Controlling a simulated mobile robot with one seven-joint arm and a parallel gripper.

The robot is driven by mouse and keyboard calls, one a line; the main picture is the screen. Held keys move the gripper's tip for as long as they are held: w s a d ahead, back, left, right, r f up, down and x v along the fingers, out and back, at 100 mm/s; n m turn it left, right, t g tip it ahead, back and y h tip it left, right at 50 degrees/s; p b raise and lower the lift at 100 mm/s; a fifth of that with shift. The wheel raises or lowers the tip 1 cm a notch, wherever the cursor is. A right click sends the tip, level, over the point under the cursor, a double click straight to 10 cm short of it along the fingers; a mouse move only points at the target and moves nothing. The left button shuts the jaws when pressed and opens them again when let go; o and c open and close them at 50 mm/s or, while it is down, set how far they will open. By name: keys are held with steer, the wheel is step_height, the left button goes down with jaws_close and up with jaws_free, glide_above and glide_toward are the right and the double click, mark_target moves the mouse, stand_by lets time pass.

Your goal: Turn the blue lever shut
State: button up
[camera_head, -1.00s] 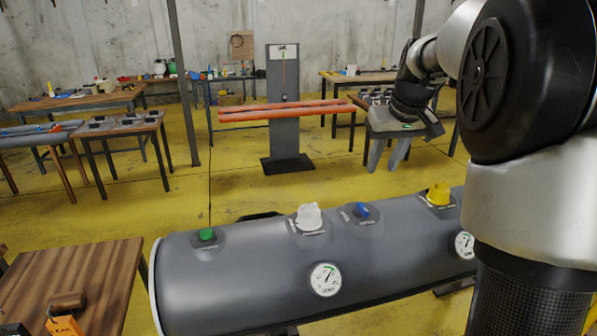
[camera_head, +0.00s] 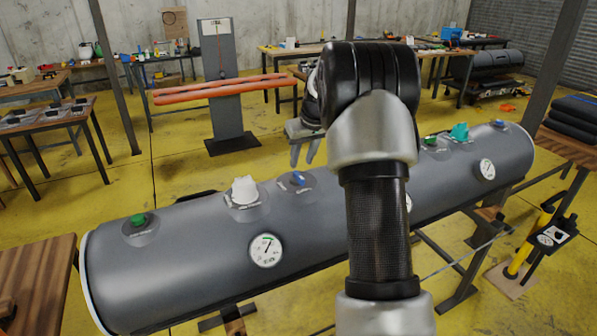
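A long grey inflatable tube (camera_head: 205,245) lies across the view. A small blue lever (camera_head: 298,178) sits on a round grey valve base on its top, right of a white cap (camera_head: 244,190). A second blue part (camera_head: 499,125) is on the tube's far right end; its shape is too small to tell. My gripper (camera_head: 305,152) hangs with two grey fingers pointing down, apart and empty. In the picture it is just above and behind the nearer blue lever, not visibly touching it. My arm hides the tube's middle.
A green valve (camera_head: 138,220) is at the tube's left end; a green one (camera_head: 430,140) and a teal cap (camera_head: 460,131) are right of my arm. Gauges (camera_head: 265,250) face front. A wooden table (camera_head: 35,275) is at left. Yellow floor is open behind the tube.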

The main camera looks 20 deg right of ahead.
mark_target(298, 173)
steer(key=x, duration=0.6)
steer(key=shift+w+f, duration=0.1)
steer(key=shift+f, duration=0.1)
steer(key=shift+c, duration=0.2)
jaws_close()
